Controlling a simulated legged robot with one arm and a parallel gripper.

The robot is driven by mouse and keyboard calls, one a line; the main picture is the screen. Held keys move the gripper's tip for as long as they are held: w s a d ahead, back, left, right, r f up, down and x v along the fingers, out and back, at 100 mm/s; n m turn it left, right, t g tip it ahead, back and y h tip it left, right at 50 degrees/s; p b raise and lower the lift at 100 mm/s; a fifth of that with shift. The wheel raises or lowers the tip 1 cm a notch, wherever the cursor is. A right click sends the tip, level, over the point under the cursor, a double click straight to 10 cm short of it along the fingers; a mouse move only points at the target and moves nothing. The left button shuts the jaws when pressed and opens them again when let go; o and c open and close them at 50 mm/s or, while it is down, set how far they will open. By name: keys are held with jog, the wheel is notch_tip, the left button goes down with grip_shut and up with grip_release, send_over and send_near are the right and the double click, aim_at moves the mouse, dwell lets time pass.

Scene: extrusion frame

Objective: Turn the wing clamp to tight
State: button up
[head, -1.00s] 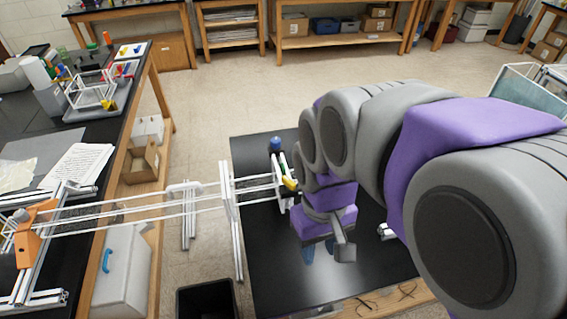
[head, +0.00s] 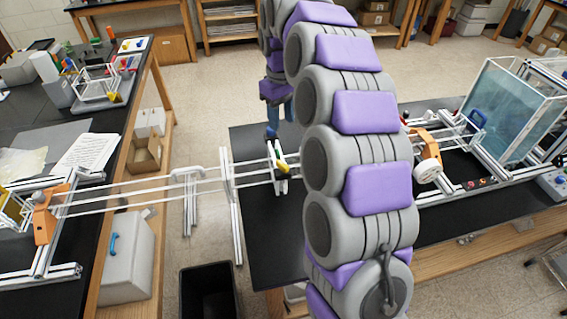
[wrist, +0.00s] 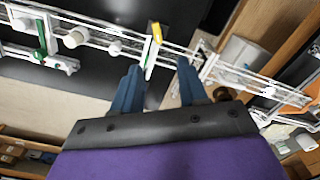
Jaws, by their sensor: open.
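A small yellow piece (head: 281,164), which looks like the wing clamp, sits on a white upright at the right end of the rail frame (head: 228,190), over the black table. In the wrist view the yellow piece (wrist: 156,32) tops a white bar, beyond the fingertips and roughly in line with the gap between them. How tight it is cannot be told. My gripper (wrist: 159,65) has its two blue fingers apart and nothing between them.
Long rails run left to an orange bracket (head: 44,215) on another bench. A glass tank (head: 505,110) and an orange stand (head: 427,155) are on the right of the black table (head: 262,255). A black bin (head: 208,290) stands on the floor.

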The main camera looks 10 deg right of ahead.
aim_at(282, 163)
jog(key=f, duration=0.5)
jog(key=f+b, duration=0.1)
jog(key=f, duration=1.1)
jog(key=shift+w+d+f+b, duration=0.1)
jog(key=shift+w+f+b, duration=0.15)
jog(key=shift+w+b, duration=0.15)
jog(key=shift+c, duration=0.2)
grip_shut()
